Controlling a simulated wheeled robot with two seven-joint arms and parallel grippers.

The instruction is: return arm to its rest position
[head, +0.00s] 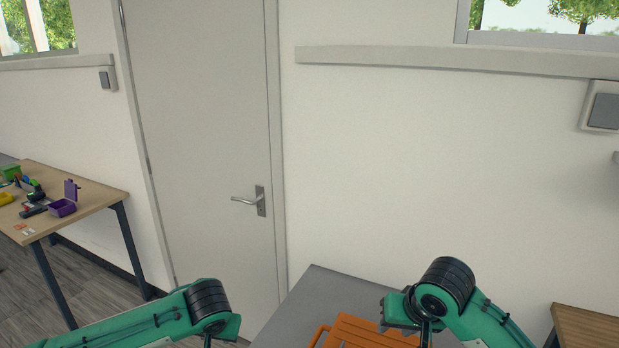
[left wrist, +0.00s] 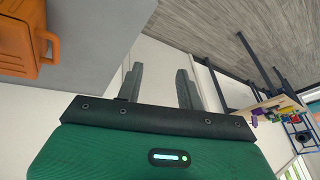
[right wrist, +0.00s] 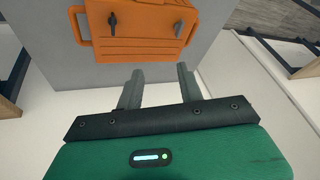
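My left arm comes into the head view at the lower left, and its gripper is mostly below the frame edge. In the left wrist view the left gripper (left wrist: 159,84) has its two fingers apart with nothing between them. My right arm bends down at the lower right of the head view, in front of the orange case (head: 362,332). In the right wrist view the right gripper (right wrist: 160,84) is open and empty. The orange case (right wrist: 135,32) lies beyond its fingertips, apart from them. The case also shows at the left wrist view's upper left (left wrist: 28,42).
The orange case rests on a grey tabletop (head: 322,292) below my arms. A wooden table (head: 96,196) with a purple box (head: 63,207) and small items stands at the left. A closed door (head: 205,120) and white wall are ahead. Another wooden surface (head: 585,325) is at the lower right.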

